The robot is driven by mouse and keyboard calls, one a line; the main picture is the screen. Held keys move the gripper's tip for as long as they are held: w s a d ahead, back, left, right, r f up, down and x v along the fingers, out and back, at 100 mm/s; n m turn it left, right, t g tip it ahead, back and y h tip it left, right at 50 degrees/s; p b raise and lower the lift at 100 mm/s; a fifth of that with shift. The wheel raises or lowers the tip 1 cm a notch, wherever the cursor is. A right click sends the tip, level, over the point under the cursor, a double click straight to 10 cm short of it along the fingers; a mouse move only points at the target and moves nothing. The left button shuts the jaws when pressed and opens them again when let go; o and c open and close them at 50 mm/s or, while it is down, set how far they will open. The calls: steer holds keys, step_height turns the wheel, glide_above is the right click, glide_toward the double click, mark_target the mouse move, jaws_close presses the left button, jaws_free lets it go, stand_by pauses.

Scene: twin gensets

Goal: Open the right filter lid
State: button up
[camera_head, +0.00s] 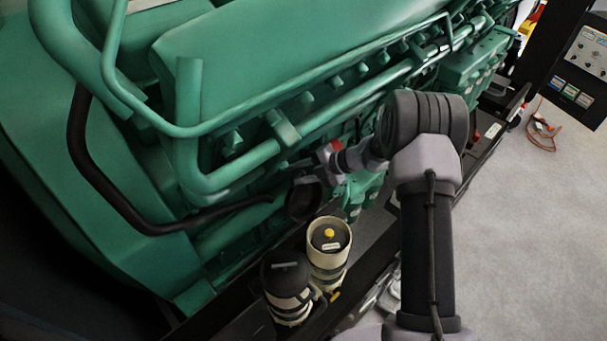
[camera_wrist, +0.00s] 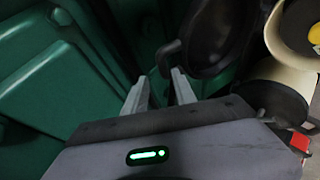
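Two filter housings stand low beside the green engine in the head view. The right filter housing (camera_head: 329,262) is cream, with its top uncovered and a dark insert with a yellow knob (camera_head: 329,233) showing inside. A dark round lid (camera_head: 303,203) stands tilted up behind it; it also shows in the wrist view (camera_wrist: 215,40). The left filter housing (camera_head: 287,303) has its black lid (camera_head: 285,271) on. My gripper (camera_wrist: 162,78) has its fingers apart. The lid's dark tab (camera_wrist: 168,60) is at the fingertips; I cannot tell whether they touch.
The green engine (camera_head: 290,60) with its pipes fills the left and rear, close to my gripper. A dark hose (camera_head: 130,222) runs along its side. A control panel (camera_head: 588,50) stands at the far right. The grey floor (camera_head: 535,245) on the right is mostly clear, with an orange cable (camera_head: 541,130).

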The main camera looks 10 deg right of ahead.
steer(key=shift+s+a+f, duration=0.15)
steer(key=shift+s+f, duration=0.05)
steer(key=shift+f, duration=0.2)
steer(key=shift+w+d+r, duration=0.1)
steer(key=shift+d+r, duration=0.15)
steer(key=b+v, duration=0.2)
steer(key=v, duration=1.5)
steer(key=shift+r, duration=0.15)
